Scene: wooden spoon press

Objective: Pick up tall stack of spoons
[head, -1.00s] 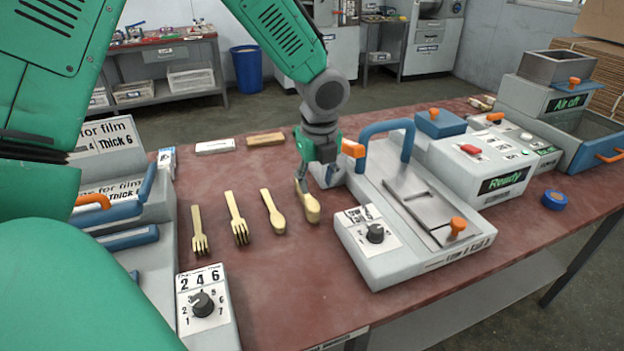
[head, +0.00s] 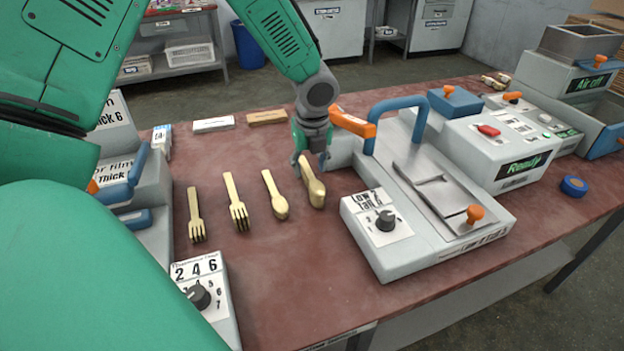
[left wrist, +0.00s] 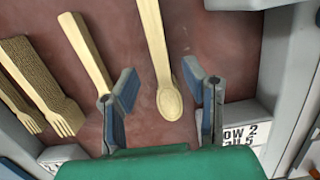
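The tall stack of spoons (head: 315,192) is the rightmost of the wooden cutlery on the red table, beside the grey press. Its bowl end points toward me in the head view. In the left wrist view the spoon stack (left wrist: 168,95) lies between the two finger pads, with a gap on each side. My left gripper (head: 311,165) is open and empty, pointing down over the stack's handle part; it also shows in the left wrist view (left wrist: 160,95). I cannot tell its exact height above the stack. My right gripper is not in view.
Another spoon (head: 274,194) and two forks (head: 238,205) (head: 196,215) lie to the left. The press (head: 425,215) with its blue handle stands close on the right. A control box (head: 205,300) is at front left. Two small blocks (head: 267,117) lie behind.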

